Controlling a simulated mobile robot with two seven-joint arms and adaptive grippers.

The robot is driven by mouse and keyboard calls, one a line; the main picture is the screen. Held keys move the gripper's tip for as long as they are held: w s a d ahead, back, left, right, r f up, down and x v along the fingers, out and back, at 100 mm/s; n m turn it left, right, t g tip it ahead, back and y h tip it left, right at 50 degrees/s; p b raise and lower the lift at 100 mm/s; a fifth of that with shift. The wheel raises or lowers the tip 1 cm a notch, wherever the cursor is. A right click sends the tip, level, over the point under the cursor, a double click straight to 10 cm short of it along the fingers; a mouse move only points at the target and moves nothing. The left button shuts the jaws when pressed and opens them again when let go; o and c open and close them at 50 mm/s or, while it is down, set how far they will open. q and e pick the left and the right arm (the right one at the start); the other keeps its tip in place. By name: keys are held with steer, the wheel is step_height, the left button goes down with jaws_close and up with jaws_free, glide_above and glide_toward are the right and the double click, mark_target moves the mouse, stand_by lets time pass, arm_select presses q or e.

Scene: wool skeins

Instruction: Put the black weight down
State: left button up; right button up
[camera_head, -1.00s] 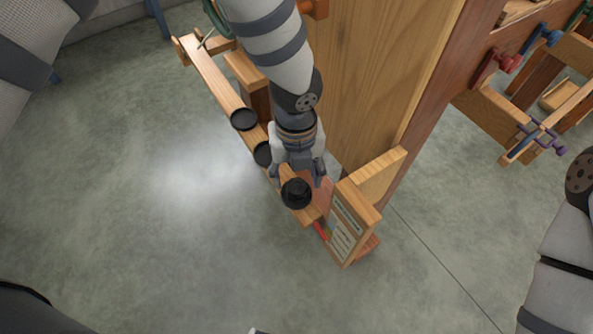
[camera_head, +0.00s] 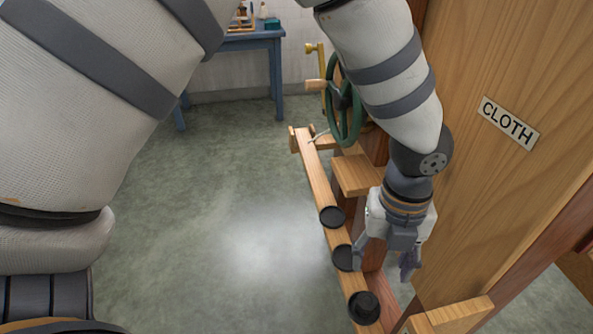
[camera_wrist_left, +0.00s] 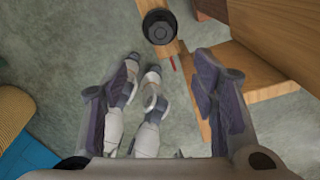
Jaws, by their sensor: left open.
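The black weight (camera_head: 364,307), a round dark piece with a raised middle, sits at the near end of a narrow wooden rail (camera_head: 318,182) in the head view. It also shows at the top of the left wrist view (camera_wrist_left: 159,26), ahead of the fingers.
Two flat black discs, one (camera_head: 331,216) farther and one (camera_head: 344,257) nearer, are on the same rail. A wooden panel with a CLOTH label (camera_head: 509,123) stands close on the right. A green handwheel (camera_head: 345,112) is behind. Open floor (camera_head: 230,210) lies left of the rail.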

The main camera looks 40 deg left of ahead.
arm_select(q)
steer(key=s+a+f+n+g+h, duration=0.2)
steer(key=s+a+f+n+g, duration=0.1)
steer(key=s+f+n, duration=1.55)
steer(key=s+a+r+n+y+p, duration=0.1)
steer(key=s+a+r+n+y, duration=0.1)
steer(key=s+a+n, duration=0.6)
steer(key=shift+s+a+n+t+p, duration=0.15)
steer(key=shift+s+n+t+p, duration=0.25)
steer(key=shift+s+n, duration=1.8)
arm_select(e)
steer(key=shift+w+r+t, duration=0.5)
steer(key=shift+w+r, duration=0.6)
